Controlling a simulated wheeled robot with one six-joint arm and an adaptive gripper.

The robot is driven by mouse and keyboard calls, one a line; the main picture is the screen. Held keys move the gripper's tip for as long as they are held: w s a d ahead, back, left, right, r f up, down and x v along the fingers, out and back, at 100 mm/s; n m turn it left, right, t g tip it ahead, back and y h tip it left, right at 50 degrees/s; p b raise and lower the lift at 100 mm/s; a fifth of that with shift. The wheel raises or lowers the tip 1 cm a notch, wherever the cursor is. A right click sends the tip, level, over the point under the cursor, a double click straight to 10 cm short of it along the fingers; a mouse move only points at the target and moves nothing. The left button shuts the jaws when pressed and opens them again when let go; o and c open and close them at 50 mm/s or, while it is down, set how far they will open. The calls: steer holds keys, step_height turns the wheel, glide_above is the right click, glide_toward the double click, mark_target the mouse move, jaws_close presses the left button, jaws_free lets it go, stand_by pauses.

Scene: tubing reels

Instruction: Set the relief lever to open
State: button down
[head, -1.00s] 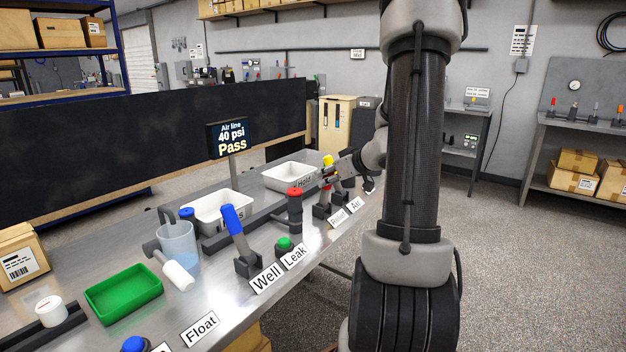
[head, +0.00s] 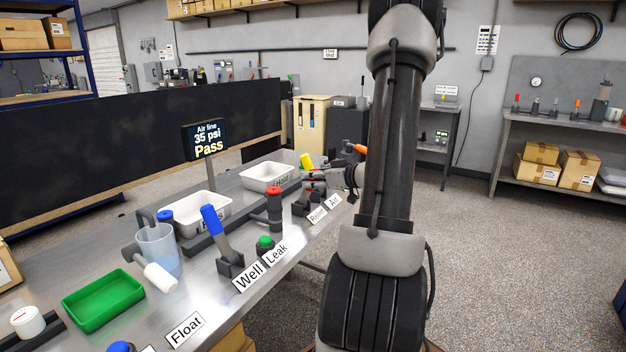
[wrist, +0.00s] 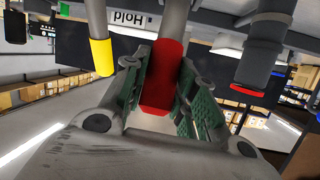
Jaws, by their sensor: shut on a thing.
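A lever with a red handle (wrist: 164,72) is between the fingers of my gripper (wrist: 160,85) in the wrist view, and my gripper is shut on it. In the head view my gripper (head: 317,181) is at the far part of the bench, behind the "Relief" label (head: 317,215). There it covers most of the red-handled lever, so the lever's angle is hard to read. A yellow handle (head: 307,161) stands close beside it. The yellow handle is at the left in the wrist view (wrist: 102,55). The display (head: 206,140) reads "Air line 35 psi Pass".
A dark post with a red top (head: 274,192) stands nearer on the bench. An orange handle (head: 360,149) shows beyond my gripper. The "Hold" bin (head: 268,179), a blue-handled lever (head: 212,220), a green button (head: 265,242) and a green tray (head: 103,298) are nearby.

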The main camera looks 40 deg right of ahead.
steer(key=c, duration=1.1)
jaws_free()
steer(key=shift+s+d+f, duration=0.1)
steer(key=shift+s+f, duration=0.05)
steer(key=shift+f, duration=0.1)
steer(key=shift+c, duration=0.2)
steer(key=shift+r, duration=0.1)
steer(key=v, duration=1.2)
steer(key=shift+r, duration=0.1)
